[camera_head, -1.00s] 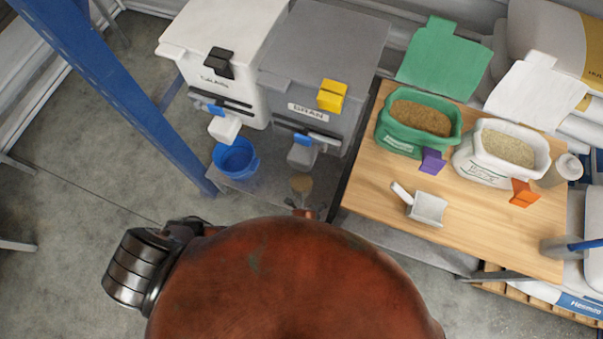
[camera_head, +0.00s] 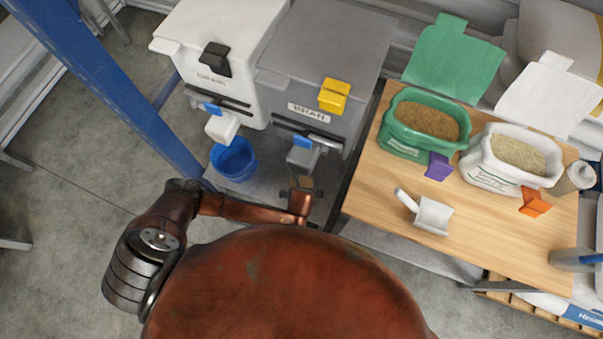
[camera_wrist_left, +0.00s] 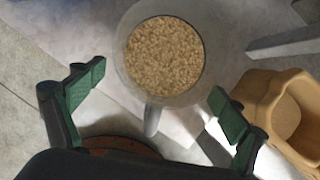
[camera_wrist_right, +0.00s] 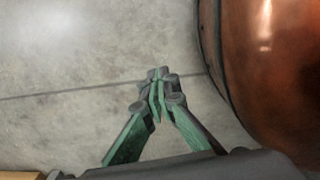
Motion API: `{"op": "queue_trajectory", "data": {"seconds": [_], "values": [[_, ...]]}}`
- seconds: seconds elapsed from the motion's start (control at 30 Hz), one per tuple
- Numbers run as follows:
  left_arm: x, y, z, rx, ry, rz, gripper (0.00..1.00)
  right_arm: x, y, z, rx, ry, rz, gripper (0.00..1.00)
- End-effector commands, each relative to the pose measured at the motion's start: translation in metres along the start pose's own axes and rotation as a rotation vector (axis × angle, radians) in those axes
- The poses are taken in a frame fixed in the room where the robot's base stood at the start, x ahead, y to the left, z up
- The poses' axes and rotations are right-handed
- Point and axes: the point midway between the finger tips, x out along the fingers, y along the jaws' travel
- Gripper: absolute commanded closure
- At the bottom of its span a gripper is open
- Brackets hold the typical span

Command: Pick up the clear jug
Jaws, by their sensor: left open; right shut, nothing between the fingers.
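The clear jug (camera_wrist_left: 152,118) is seen from above in the left wrist view, filled with tan grain, its handle pointing toward my wrist. My left gripper (camera_wrist_left: 158,88) is open, with one finger on each side of the handle in the picture; I see no contact. In the head view the jug is mostly hidden by my left arm below the grey hopper, with a little tan grain showing. My right gripper (camera_wrist_right: 160,85) is shut and empty above bare floor. It is not visible in the head view.
The grey hopper (camera_head: 325,50) and white hopper (camera_head: 215,45) stand behind, with a blue bucket (camera_head: 234,160) below left. A tan open container (camera_wrist_left: 285,105) is right of the jug. The wooden table (camera_head: 380,195) holds a green bag, a white bag and a white scoop.

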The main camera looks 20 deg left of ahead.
Motion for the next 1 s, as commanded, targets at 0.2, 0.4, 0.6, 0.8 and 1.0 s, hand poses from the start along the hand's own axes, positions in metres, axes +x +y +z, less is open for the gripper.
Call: {"op": "queue_trajectory", "data": {"seconds": [0.2, 0.4, 0.6, 0.8, 1.0], "values": [[0.012, 0.0, 0.022, -0.001, -0.001, 0.0, 0.08, -0.007, 0.001, -0.019, 0.009, 0.004, -0.001, 1.0], [0.032, 0.0, 0.028, -0.001, 0.002, 0.001, 0.08, -0.021, 0.002, -0.043, 0.021, 0.003, -0.002, 1.0], [0.042, 0.0, 0.029, -0.001, 0.0, 0.0, 0.08, -0.031, 0.002, -0.053, 0.027, 0.003, -0.002, 1.0], [0.041, 0.0, 0.03, -0.001, -0.001, 0.0, 0.08, -0.033, 0.003, -0.054, 0.028, 0.003, -0.002, 1.0], [0.041, 0.0, 0.03, -0.002, -0.001, 0.0, 0.18, -0.033, 0.002, -0.054, 0.028, 0.003, -0.002, 1.0]]}}
